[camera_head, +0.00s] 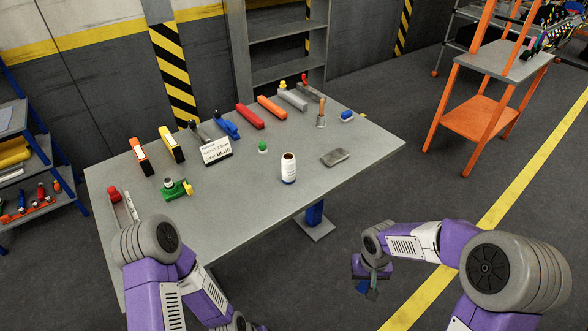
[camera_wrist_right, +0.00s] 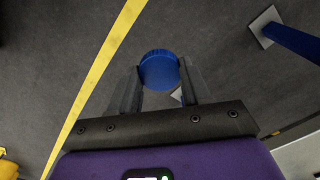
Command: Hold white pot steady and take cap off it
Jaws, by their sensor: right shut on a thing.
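My right gripper (camera_head: 368,291) hangs off the table's right front side, over the floor, well apart from the pot. In the right wrist view, my right gripper (camera_wrist_right: 160,85) is shut on a round blue cap (camera_wrist_right: 159,70) held between its fingertips. My left arm comes in at the lower left, but its gripper is not in view.
The grey table (camera_head: 250,210) also holds a sign (camera_head: 216,152), a grey flat block (camera_head: 334,157), a green knob (camera_head: 263,147), a green tool (camera_head: 177,188) and several coloured tools along the back. An orange cart (camera_head: 475,118) stands at right. The floor around my right gripper is clear.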

